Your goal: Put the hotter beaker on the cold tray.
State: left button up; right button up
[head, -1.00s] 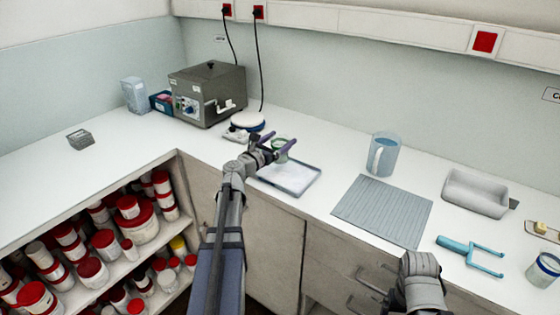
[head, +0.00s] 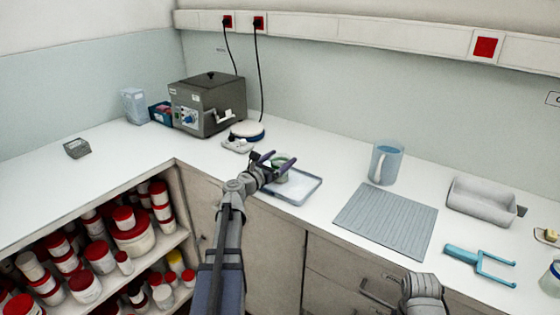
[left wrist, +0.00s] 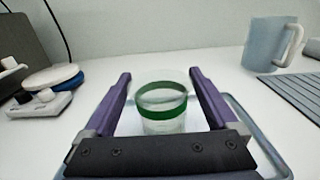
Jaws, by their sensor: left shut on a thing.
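My left gripper (head: 278,161) is shut on a clear glass beaker with a green band (head: 281,165). The left wrist view shows the beaker (left wrist: 162,112) upright between the two purple fingers. It is at the pale, blue-rimmed tray (head: 303,195), over its far part. I cannot tell whether its base touches the tray. A second beaker with a blue band (head: 553,278) stands at the right edge of the head view, partly cut off. My right gripper is out of view; only a grey part of that arm shows at the bottom.
A grey ribbed mat (head: 386,222), a blue jug (head: 386,163) and a turquoise forked tool (head: 480,263) lie to the right. A white-and-blue round device (head: 246,131) and a grey metal bath (head: 208,105) stand behind the left gripper. A grey bin (head: 483,200) is farther right.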

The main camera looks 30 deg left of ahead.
pick_arm(q)
jog(key=o, duration=1.1)
jog(key=shift+o, duration=0.2)
jog(key=shift+r+p, duration=0.25)
jog(key=shift+p, duration=0.15)
jog(key=s, duration=1.2)
jog(key=shift+a, duration=0.45)
jog(key=shift+f, duration=0.15)
